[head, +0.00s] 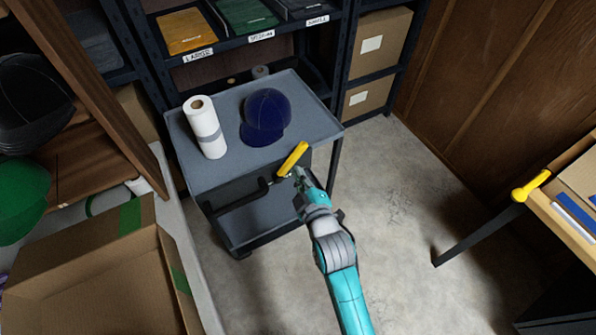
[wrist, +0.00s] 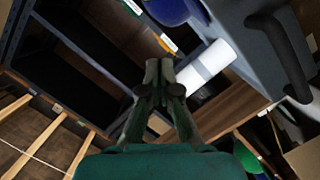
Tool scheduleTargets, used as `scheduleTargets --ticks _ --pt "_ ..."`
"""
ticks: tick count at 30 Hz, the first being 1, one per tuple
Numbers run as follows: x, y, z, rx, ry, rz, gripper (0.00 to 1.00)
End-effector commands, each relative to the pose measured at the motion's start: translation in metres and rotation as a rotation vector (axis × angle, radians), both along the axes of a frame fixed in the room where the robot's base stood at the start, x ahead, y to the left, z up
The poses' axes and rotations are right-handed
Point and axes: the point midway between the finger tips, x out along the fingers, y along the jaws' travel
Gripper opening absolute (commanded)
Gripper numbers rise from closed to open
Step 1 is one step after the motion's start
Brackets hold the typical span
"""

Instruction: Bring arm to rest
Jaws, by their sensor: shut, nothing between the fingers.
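My arm reaches up from the bottom of the head view. My gripper (head: 299,176) is at the front right corner of the grey cart (head: 225,170). In the wrist view my gripper (wrist: 160,68) has its two fingers together, with nothing seen between them. A yellow bar-shaped thing (head: 293,158) shows just beyond the fingertips in the head view; I cannot tell whether it touches them. The cart's top holds a dark blue cap (head: 267,113) and a white paper roll (head: 204,127). The roll (wrist: 206,66) also shows in the wrist view.
The cart's black handle (head: 240,198) juts out left of my gripper. A shelf rack (head: 235,48) stands behind the cart. An open cardboard box (head: 95,270) is at lower left, a table (head: 572,195) at right. Concrete floor (head: 405,205) lies clear between cart and table.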

Motion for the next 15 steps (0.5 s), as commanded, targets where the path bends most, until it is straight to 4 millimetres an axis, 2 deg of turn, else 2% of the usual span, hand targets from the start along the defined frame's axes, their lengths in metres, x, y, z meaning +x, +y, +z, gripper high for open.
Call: scheduleTargets --ticks 11,15 --pt "0.000 0.000 0.000 0.001 0.000 0.000 0.00" --pt "-0.012 -0.013 -0.010 0.020 0.016 -0.018 0.00"
